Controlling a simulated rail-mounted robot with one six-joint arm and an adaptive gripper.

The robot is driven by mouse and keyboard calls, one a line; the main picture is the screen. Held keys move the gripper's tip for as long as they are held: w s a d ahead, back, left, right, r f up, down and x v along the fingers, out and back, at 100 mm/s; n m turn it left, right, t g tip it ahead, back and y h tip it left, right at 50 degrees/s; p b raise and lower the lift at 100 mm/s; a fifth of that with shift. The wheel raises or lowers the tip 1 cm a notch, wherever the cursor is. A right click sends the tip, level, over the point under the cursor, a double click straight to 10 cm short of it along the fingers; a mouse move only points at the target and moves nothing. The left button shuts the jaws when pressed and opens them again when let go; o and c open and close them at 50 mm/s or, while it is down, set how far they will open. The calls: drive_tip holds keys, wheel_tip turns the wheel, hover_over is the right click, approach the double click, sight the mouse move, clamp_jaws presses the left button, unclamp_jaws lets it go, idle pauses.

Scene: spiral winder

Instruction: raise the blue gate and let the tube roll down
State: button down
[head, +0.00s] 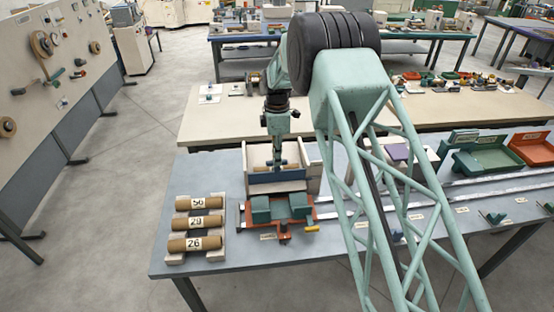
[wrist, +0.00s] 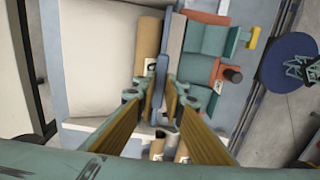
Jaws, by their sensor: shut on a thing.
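The blue gate (head: 262,178) stands across the front of a cream chute (head: 257,155). My gripper (head: 278,168) points down over it. In the wrist view, my gripper (wrist: 161,98) is shut on the blue gate's upper part (wrist: 162,72), between its tan-padded fingers. A brown tube (wrist: 148,38) with a white label lies in the chute right beside the gate; its lower end is partly hidden by the fingers. Whether the gate is lifted off its seat I cannot tell. On the gate's other side is a green cradle (head: 260,208) on a red base.
A rack (head: 216,253) with brown tubes marked 50, 29 and 26 stands left of the cradle. A yellow handle (head: 312,229) sticks out at the cradle's right. Metal rails (head: 455,184) run to the right along the grey table. Green and red trays (head: 532,146) stand far right.

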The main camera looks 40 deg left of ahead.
drive_tip(key=shift+r, duration=0.15)
wheel_tip(320, 180, up, 7)
drive_tip(key=shift+r+p, duration=0.1)
drive_tip(key=shift+p, duration=0.25)
drive_tip(key=shift+w, duration=0.1)
drive_tip(key=c, duration=2.7)
unclamp_jaws()
drive_tip(key=shift+r, duration=0.15)
drive_tip(key=shift+f, duration=0.2)
drive_tip(key=shift+r, duration=0.15)
drive_tip(key=shift+r, duration=5.85)
